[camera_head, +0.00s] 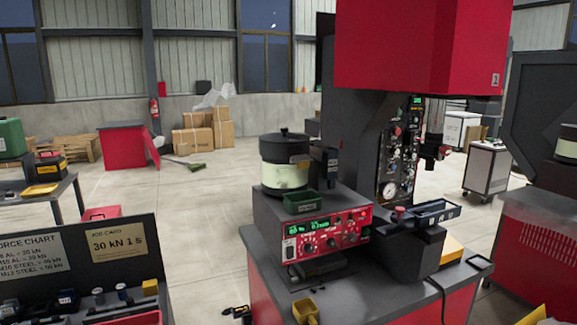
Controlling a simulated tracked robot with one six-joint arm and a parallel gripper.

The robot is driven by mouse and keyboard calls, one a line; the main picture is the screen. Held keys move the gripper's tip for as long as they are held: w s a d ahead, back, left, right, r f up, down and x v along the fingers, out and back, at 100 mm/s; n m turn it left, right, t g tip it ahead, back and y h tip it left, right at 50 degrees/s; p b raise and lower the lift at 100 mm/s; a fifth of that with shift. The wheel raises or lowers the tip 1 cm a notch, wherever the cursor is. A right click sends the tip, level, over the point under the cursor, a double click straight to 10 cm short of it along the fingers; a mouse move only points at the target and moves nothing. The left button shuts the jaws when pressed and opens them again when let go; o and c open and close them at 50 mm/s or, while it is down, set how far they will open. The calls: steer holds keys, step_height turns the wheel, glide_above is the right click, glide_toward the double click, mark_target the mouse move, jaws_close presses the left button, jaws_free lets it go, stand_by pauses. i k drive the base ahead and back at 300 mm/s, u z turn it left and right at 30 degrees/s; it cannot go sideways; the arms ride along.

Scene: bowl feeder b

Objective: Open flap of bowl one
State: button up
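A round bowl feeder (284,175) with a dark upper part and a pale cream band stands on a dark machine housing, left of the press column. Its top looks covered by a dark lid (285,137) with a small knob. A dark block (325,163) sits at its right side, and a small dark green tray (303,202) is in front of it. I cannot make out which part is the flap. A similar bowl (568,148) is cut off at the right edge; no number telling the bowls apart is readable. My gripper is not in view.
A red control panel (325,237) with green displays is below the bowl. The red press head (415,45) overhangs at the right. A dark job-card rack (100,262) fills the lower left. Open floor lies behind.

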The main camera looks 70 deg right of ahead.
mark_target(303, 161)
steer(key=u, duration=1.1)
steer(key=k, duration=1.4)
steer(key=z, duration=1.1)
steer(key=i, duration=0.5)
steer(key=z, duration=0.05)
